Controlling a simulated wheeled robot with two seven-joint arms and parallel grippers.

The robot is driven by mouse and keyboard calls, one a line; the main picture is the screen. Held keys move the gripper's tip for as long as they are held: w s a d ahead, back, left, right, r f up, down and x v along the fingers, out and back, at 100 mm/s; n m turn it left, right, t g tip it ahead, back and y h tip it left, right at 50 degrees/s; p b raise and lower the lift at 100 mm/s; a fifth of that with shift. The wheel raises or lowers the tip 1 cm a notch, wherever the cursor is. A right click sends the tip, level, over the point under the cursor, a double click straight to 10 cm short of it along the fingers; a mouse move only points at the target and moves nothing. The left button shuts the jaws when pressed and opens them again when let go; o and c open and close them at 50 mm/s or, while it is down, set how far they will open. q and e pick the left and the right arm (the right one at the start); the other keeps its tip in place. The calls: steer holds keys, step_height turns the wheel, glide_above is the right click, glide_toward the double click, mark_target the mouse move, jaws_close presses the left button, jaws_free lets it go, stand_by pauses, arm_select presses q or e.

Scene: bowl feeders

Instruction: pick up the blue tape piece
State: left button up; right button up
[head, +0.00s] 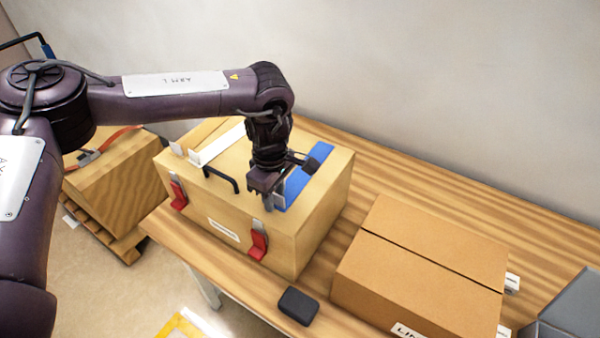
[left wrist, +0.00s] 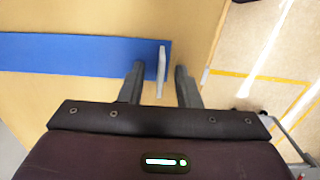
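The blue tape piece (head: 296,186) is a flat strip across the lid of a wooden box (head: 230,208). It also shows in the left wrist view (left wrist: 75,54), running in from the left. A pale upright tab (left wrist: 162,62) stands at its right end. My left gripper (head: 274,201) points down over the lid at the near end of the tape. In the left wrist view its two fingers (left wrist: 158,75) are open, one on each side of the tab, with gaps showing. The arm hides part of the tape in the head view. My right gripper is not in view.
The box has a black handle (head: 221,179) and red latches (head: 258,241). A cardboard box (head: 425,262) stands to its right on the wooden table (head: 399,181). A small dark block (head: 298,306) lies at the front edge. A grey container (head: 570,312) is at far right.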

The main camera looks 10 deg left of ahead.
arm_select(q)
jaws_close()
steer(key=shift+r, duration=0.1)
